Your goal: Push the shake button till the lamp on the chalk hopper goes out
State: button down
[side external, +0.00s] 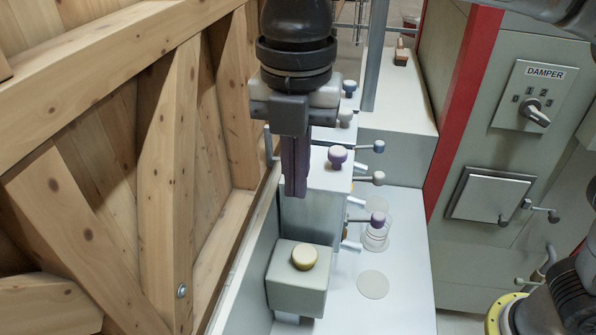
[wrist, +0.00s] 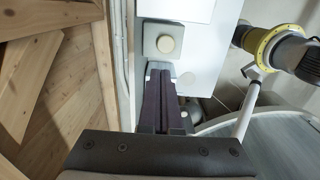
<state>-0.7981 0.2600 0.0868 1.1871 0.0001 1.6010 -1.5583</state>
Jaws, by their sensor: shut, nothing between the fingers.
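A round cream-yellow button (side external: 305,257) sits on top of a grey box at the front of the pale bench; no label on it shows. It also shows in the wrist view (wrist: 166,44), just beyond my fingertips. My gripper (side external: 295,194) points down with its dark purple fingers shut and empty. In the side view its tips are above and a little left of the button, apart from it. In the wrist view the fingers (wrist: 162,74) end short of the button. Grey hopper-like housings (side external: 312,215) stand behind the box; I cannot tell which is chalk, nor make out a lit lamp.
Levers with coloured ball ends (side external: 378,218) stick out right of the housings. A wooden wall (side external: 160,160) closes the left side. A damper panel (side external: 535,97) is on the cabinet at right.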

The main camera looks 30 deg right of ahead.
aim_at(294, 258)
jog(key=shift+r, duration=0.1)
jog(key=shift+a+r, duration=0.25)
jog(key=shift+r, duration=0.5)
notch_tip(294, 258, down, 14)
jog(key=shift+f, duration=0.1)
dwell(0.4)
